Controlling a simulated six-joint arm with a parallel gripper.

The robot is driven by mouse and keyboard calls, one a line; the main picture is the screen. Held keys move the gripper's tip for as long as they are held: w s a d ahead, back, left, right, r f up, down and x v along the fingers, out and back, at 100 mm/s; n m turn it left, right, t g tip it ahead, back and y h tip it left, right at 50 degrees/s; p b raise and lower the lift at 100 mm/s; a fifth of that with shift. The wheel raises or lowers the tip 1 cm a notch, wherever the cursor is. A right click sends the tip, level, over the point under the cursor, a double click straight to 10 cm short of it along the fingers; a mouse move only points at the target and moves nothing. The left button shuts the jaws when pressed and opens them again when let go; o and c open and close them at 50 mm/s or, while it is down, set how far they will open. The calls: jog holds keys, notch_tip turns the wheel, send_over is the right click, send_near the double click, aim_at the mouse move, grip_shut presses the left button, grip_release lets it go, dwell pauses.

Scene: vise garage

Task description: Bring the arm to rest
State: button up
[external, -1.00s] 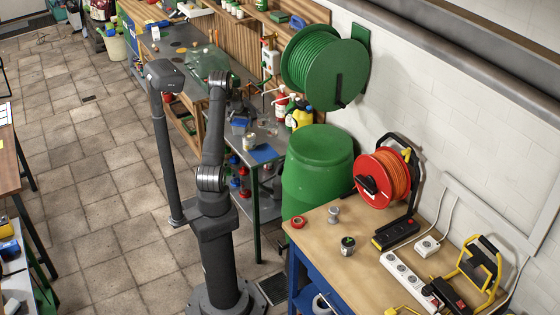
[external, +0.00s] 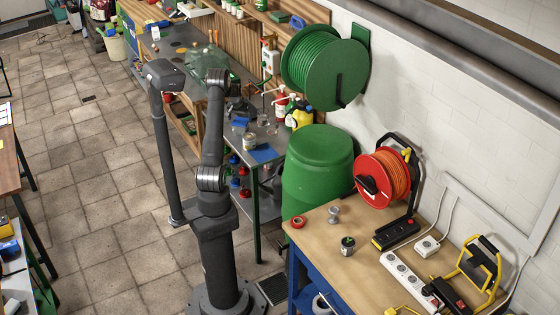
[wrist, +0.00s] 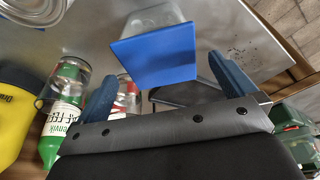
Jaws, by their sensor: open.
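My arm stands upright near the middle of the external view, bent at the top toward the metal workbench (external: 270,136). My gripper is largely hidden there behind my arm and among the bench items. In the wrist view my gripper (wrist: 162,72) shows two blue fingers spread wide apart, with nothing held between them. A flat blue square (wrist: 155,58) lies beyond the fingertips. A clear container (wrist: 152,18) sits beside it.
Near the fingers are a green bottle (wrist: 62,115), a yellow container (wrist: 15,110) and a tin (wrist: 35,8). A green barrel (external: 318,185) stands right of my arm, beside a wooden-topped bench (external: 350,275). Tiled floor (external: 100,200) is open at left.

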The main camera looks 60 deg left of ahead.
aim_at(241, 121)
jog(key=x, duration=0.5)
jog(key=shift+f, duration=0.1)
jog(key=shift+w+a, duration=0.15)
notch_tip(241, 121, up, 4)
jog(key=shift+f, duration=0.1)
jog(key=w+d+r+m, duration=0.15)
jog(key=d+r, duration=0.25)
jog(key=d, duration=0.4)
jog(key=w+d+r, duration=0.2)
jog(key=d+r, duration=0.3)
jog(key=d, duration=0.3)
jog(key=w+d+r+m, duration=0.15)
jog(key=d+r, duration=0.25)
jog(key=d, duration=0.4)
jog(key=s+d+r+m, duration=0.1)
jog(key=d+r, duration=0.1)
jog(key=d, duration=0.8)
jog(key=s+d+r+m+h, duration=0.1)
jog(key=d+r, duration=0.1)
jog(key=d, duration=0.8)
jog(key=d+r+m+t, duration=0.1)
jog(key=d+r, duration=0.1)
jog(key=d, duration=0.8)
jog(key=shift+s+r+h, duration=0.1)
jog(key=shift+s+h, duration=0.2)
jog(key=shift+s, duration=0.1)
jog(key=shift+s+d+m, duration=0.15)
jog(key=shift+d+m, duration=0.15)
jog(key=shift+d, duration=0.45)
